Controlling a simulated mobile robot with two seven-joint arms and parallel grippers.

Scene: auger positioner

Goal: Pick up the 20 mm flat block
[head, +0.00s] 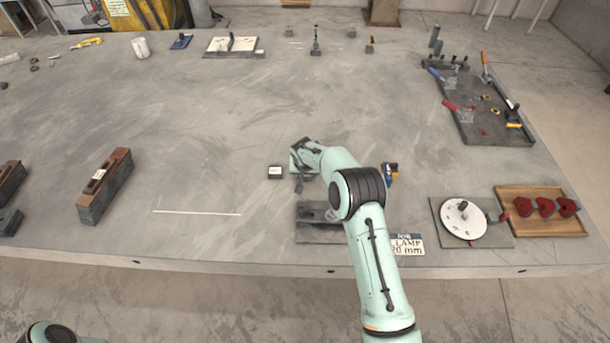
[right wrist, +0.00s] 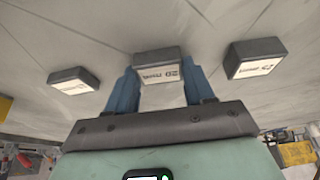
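The 20 mm flat block (right wrist: 158,67) is a small dark block with a white label reading "20 mm", upside down in the right wrist view. It sits between the two fingertips of my right gripper (right wrist: 160,76), with a blue finger against each side and no clear gap. The gripper looks shut on it. Whether the block is clear of the table cannot be told. In the head view my right gripper (head: 303,178) points down at the table centre, and my arm hides that block. My left gripper is not in view.
A dark labelled block (right wrist: 73,80) lies to the left in the right wrist view and another (right wrist: 256,58) to the right. In the head view one labelled block (head: 275,173) is beside the gripper. A dark plate (head: 318,236) lies nearer.

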